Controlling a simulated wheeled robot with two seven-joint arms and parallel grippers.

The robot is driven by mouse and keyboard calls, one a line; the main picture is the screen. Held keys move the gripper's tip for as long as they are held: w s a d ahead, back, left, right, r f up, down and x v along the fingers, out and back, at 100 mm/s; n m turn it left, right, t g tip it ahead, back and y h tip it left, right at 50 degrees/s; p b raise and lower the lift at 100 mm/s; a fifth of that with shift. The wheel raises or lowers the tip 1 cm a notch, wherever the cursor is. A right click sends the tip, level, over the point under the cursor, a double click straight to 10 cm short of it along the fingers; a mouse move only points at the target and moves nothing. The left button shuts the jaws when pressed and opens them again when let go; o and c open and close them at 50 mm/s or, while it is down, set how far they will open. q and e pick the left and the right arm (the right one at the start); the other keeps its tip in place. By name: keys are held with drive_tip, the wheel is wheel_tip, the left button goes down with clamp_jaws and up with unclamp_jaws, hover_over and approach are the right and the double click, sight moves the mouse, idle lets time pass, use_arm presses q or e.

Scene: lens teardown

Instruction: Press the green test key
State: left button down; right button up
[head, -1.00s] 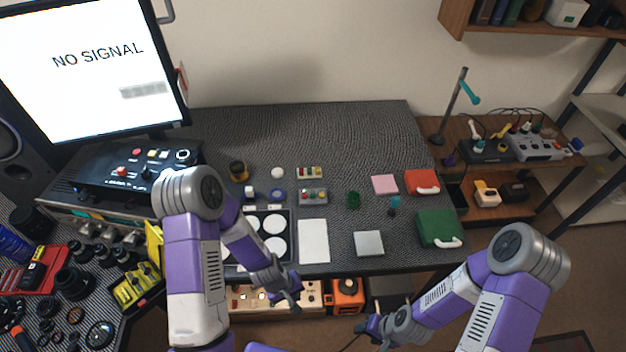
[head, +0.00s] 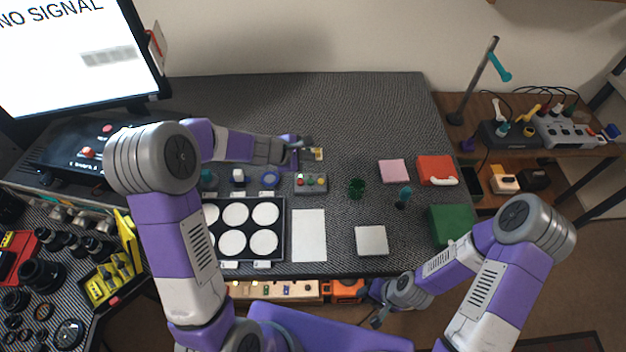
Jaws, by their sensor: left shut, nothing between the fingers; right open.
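A small grey key box (head: 310,189) with round coloured keys lies on the mat near the middle of the bench. The green key (head: 321,181) appears at its right end, beside a yellow and a red one. My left gripper (head: 312,147) is shut and empty just behind this box, at a second small block (head: 318,154) with coloured tops, which it partly covers. I cannot tell whether it touches that block. My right gripper (head: 376,305) is open and low, in front of the bench's front edge, away from the keys.
A black tray with white discs (head: 282,244) and a white sheet (head: 309,236) lie in front of the key box. The back of the mat is clear.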

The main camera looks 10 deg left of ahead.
use_arm(q)
drive_tip(key=f, duration=0.1)
drive_tip(key=b, duration=0.7)
hover_over(308, 183)
wheel_tip(308, 183, down, 8)
drive_tip(key=shift+d+f, duration=0.1)
drive_tip(key=shift+f+b, duration=0.4)
drive_tip(key=shift+b, duration=0.25)
use_arm(e)
wheel_tip(308, 183, down, 9)
drive_tip(key=shift+w, duration=0.3)
drive_tip(key=shift+f, duration=0.1)
idle(0.7)
use_arm(q)
drive_tip(key=shift+f+b, duration=0.4)
drive_tip(key=shift+b, duration=0.1)
use_arm(e)
drive_tip(key=shift+f, duration=0.45)
